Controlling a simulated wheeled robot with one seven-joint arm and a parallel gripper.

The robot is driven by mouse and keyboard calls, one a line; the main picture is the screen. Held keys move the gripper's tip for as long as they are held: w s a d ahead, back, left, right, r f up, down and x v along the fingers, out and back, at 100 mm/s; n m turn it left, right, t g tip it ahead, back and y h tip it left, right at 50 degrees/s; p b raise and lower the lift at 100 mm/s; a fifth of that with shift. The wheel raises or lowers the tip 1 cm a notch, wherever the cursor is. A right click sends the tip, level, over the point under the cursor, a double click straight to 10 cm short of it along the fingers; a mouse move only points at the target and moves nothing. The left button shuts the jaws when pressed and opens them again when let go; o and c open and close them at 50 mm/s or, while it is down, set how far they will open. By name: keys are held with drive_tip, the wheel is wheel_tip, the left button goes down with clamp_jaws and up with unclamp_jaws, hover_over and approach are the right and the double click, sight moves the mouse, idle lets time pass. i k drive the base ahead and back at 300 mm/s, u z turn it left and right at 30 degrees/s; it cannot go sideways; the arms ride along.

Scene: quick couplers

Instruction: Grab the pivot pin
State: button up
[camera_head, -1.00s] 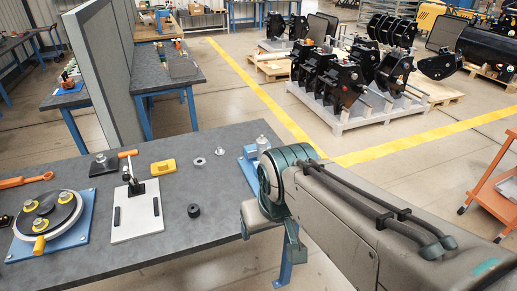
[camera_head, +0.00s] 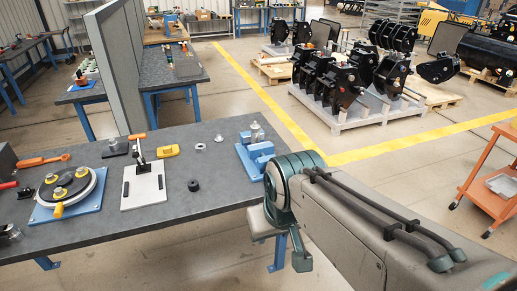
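No part is clearly recognisable as the pivot pin. A silver upright, pin-like piece (camera_head: 256,133) stands at the back of a blue fixture (camera_head: 254,156) at the table's right end; it may be the pin, but it is too small to be sure. My arm (camera_head: 345,225) reaches in from the lower right, its green-ringed joint (camera_head: 286,183) just right of the table edge. The fingers of my gripper do not show, so I cannot see whether it holds anything.
The grey worktable (camera_head: 225,190) also carries a white plate with a toggle clamp (camera_head: 143,187), a round blue-based fixture (camera_head: 70,190), a yellow block (camera_head: 168,151) and a black ring (camera_head: 193,185). An orange cart (camera_head: 490,185) stands right.

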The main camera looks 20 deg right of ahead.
sight(254, 137)
drive_tip(key=u, duration=0.05)
drive_tip(key=i, duration=1.15)
drive_tip(key=z, duration=0.6)
